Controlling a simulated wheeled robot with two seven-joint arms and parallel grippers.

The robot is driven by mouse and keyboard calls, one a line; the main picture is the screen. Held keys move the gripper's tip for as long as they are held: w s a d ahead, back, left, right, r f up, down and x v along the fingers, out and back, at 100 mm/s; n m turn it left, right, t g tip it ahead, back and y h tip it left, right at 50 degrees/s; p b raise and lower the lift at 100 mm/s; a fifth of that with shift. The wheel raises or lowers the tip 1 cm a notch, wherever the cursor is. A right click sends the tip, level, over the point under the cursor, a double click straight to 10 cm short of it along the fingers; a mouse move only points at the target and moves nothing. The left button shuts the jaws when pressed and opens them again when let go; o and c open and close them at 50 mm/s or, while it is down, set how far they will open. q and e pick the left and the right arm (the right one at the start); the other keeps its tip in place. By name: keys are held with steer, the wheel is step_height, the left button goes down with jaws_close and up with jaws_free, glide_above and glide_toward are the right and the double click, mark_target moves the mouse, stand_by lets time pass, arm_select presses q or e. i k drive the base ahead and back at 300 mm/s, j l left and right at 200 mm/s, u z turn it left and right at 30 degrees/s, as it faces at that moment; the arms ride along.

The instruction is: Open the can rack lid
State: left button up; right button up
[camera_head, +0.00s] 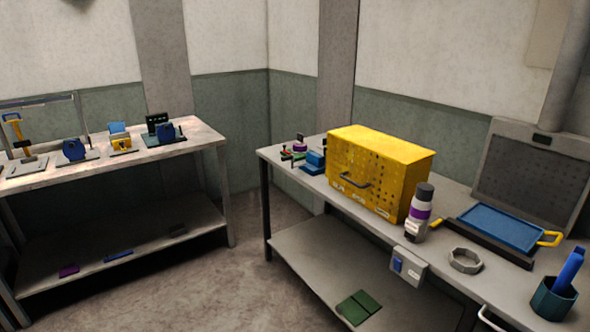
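A yellow box (378,175) with a perforated front stands on the right-hand bench; it may be the can rack, but I see no label I can read. Its flat yellow top (385,146) lies level and looks shut. A dark curved handle (352,181) is on its front face. The inside of the box is hidden. Neither of my grippers is in view.
A bottle with a purple band (418,212) stands close to the box's right front corner. A grey ring (465,260), blue tray (500,226), upright grey perforated panel (531,176) and dark cup (554,298) are further right. Small fixtures (314,162) stand left of the box.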

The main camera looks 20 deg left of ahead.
mark_target(340, 142)
steer(key=u, duration=0.3)
steer(key=i+j+u, duration=0.1)
steer(key=i, duration=0.3)
steer(key=i+j, duration=0.25)
steer(key=i, duration=0.2)
steer(key=i+u, duration=0.1)
steer(key=i, duration=0.35)
steer(key=i+l+u, duration=0.1)
steer(key=i, duration=0.35)
